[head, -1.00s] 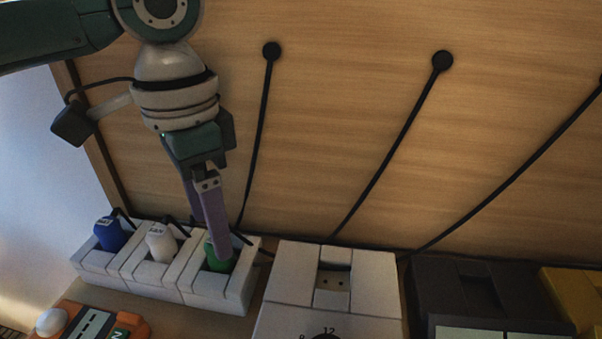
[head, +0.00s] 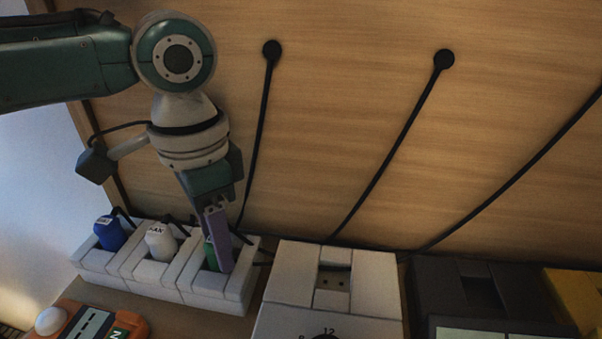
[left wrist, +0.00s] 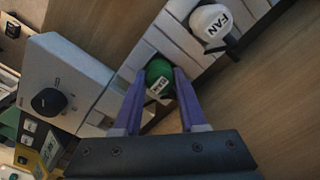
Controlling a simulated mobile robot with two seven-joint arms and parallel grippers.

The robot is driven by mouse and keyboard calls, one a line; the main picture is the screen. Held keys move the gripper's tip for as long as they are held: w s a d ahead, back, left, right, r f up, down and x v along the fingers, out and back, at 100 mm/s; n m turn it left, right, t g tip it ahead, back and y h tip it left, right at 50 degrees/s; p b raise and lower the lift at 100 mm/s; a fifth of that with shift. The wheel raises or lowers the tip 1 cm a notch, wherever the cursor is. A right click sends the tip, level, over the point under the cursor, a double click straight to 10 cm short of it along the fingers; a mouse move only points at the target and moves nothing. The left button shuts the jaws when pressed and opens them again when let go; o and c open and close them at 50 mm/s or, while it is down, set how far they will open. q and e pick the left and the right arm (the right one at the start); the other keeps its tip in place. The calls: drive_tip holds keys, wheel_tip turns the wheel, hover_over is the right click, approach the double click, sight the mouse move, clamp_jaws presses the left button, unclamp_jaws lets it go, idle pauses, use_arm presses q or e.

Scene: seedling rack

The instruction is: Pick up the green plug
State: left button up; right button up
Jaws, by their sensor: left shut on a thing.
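The green plug (head: 209,256) sits in the right-hand slot of the white holder (head: 237,294). In the left wrist view the green plug (left wrist: 160,76) shows a label that I cannot fully read. My left gripper (head: 217,243) points down at it, and its purple fingers hide much of the plug in the head view. In the left wrist view my left gripper (left wrist: 160,84) has a finger on each side of the green plug and is shut on it. The plug still looks to be down in its slot. My right gripper is not in view.
A white plug (head: 160,242) marked FAN and a blue plug (head: 110,233) stand left of the green one. A white box with a socket (head: 332,281) is close on the right. Black cables run up the wooden panel (head: 340,120) behind.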

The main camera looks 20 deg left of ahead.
use_arm(q)
clamp_jaws()
